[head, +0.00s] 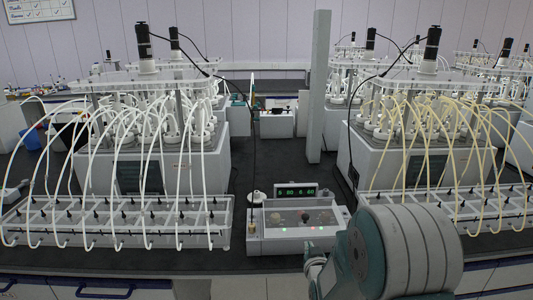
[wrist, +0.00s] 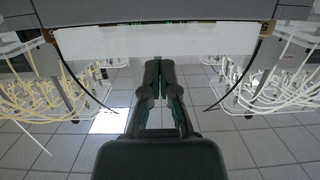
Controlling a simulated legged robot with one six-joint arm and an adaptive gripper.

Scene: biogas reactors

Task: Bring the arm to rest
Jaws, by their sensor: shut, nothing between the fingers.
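My gripper (wrist: 160,65) shows in the wrist view with its two dark fingers close together, shut and empty. It points toward a pale panel (wrist: 165,40) at the top of that view, and I see no contact with it. Grey floor tiles (wrist: 240,150) lie behind and around the fingers. In the head view my arm (head: 410,250) is folded large at the lower right, in front of the bench. I cannot make out the fingers there.
A control box (head: 295,228) with a lit display (head: 297,191) stands mid-bench, just left of my arm. Reactors with white tubes (head: 145,150) and yellowish tubes (head: 430,150) flank it, with tube racks (head: 120,222) in front. A grey column (head: 318,90) stands behind.

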